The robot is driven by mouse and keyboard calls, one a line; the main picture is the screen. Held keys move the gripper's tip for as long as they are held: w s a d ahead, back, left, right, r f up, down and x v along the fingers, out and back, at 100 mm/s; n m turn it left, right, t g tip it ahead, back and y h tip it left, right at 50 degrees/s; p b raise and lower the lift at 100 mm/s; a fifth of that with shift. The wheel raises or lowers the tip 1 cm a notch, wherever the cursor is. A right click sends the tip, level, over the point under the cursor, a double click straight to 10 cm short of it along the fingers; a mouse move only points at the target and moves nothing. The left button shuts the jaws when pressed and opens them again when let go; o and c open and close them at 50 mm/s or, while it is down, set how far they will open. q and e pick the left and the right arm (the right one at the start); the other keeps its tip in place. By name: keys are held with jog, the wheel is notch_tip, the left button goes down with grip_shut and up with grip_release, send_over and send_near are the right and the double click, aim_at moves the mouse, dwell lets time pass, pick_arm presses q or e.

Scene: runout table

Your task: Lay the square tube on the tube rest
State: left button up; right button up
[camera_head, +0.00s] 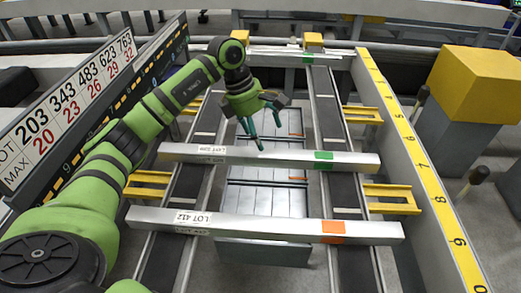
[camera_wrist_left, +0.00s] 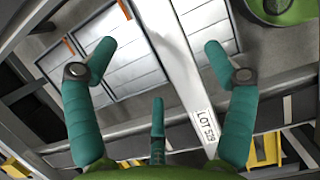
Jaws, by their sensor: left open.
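A silver square tube (camera_head: 250,155) with a green band and a lot label lies across the two dark rails. It also shows in the wrist view (camera_wrist_left: 180,65), running between my spread fingers. A nearer square tube (camera_head: 270,226) with an orange band lies across the same rails, roughly parallel. My left gripper (camera_head: 268,136) is open and empty, with teal fingers pointing down just beyond the green-banded tube. In the wrist view the left gripper (camera_wrist_left: 158,55) shows its fingers apart, touching nothing clearly. I cannot tell for sure which part is the tube rest.
Yellow brackets stand outside the rails, left (camera_head: 147,188) and right (camera_head: 392,198). Grey panels (camera_head: 262,200) lie between the rails. A numbered yellow scale (camera_head: 425,165) runs along the right edge. A lot board (camera_head: 70,105) stands at left and a yellow-topped grey post (camera_head: 455,125) at right.

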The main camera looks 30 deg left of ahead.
aim_at(267, 150)
pick_arm(q)
jog(key=shift+d+f+h+p, duration=0.15)
jog(key=shift+f+h, duration=0.05)
jog(key=shift+f, duration=0.35)
jog(key=shift+d+f+h+p, duration=0.15)
jog(key=shift+f+h, duration=0.05)
jog(key=shift+f, duration=0.3)
jog(key=x, duration=0.3)
jog(key=p+x, duration=0.1)
jog(key=shift+a+f, duration=0.2)
jog(key=shift+f, duration=0.15)
jog(key=shift+w+d+f, duration=0.1)
jog(key=shift+d+f, duration=0.05)
jog(key=shift+f, duration=0.15)
jog(key=c, duration=1.6)
grip_shut()
jog(key=shift+r, duration=0.1)
pick_arm(e)
jog(key=shift+a+r, duration=0.7)
